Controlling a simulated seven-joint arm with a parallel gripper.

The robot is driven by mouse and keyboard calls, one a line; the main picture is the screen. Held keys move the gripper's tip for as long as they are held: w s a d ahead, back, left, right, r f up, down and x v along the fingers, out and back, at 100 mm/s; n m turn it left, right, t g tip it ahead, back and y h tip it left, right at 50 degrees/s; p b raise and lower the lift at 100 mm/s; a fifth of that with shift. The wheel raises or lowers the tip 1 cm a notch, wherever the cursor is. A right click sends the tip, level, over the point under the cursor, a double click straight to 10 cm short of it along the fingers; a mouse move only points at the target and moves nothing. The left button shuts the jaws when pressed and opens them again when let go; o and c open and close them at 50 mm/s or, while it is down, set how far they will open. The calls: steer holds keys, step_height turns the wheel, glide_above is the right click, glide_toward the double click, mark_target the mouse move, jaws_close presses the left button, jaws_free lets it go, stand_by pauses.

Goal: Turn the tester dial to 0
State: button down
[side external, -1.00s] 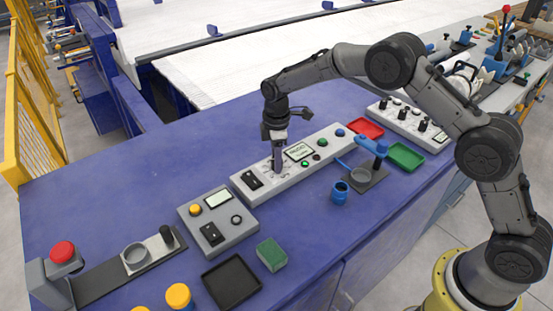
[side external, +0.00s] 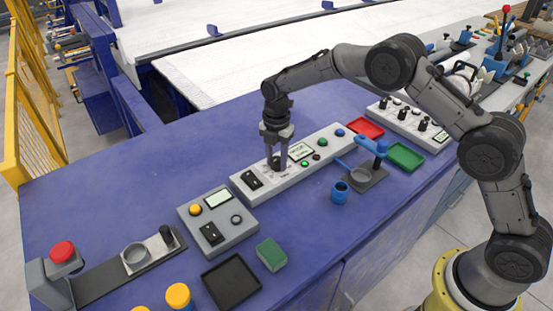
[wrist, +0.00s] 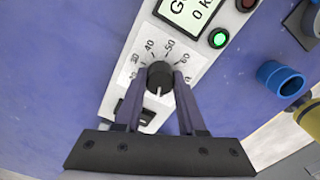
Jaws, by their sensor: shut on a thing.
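The tester (side external: 318,158) is a long light-grey box with a display, lamps and a black rocker switch. Its dial (wrist: 159,77) is a round black knob with a white pointer line, on a white scale plate. Scale numbers around 30, 40, 50 and 60 show in the wrist view. The pointer line faces the picture's bottom, toward my gripper's base; the 0 mark cannot be made out. My gripper (wrist: 160,84) is shut on the dial, one finger on each side. In the side view my gripper (side external: 277,163) points down and hides the dial.
The tester display (wrist: 190,10) and a lit green button (wrist: 218,38) sit beside the dial. A grey box with a yellow button (side external: 218,220) stands to the left. The blue bench behind is clear.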

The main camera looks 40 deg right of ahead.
mark_target(277, 159)
steer(key=shift+r+n, duration=0.15)
steer(key=shift+n, duration=0.75)
steer(key=c, duration=0.5)
jaws_free()
step_height(277, 159, up, 14)
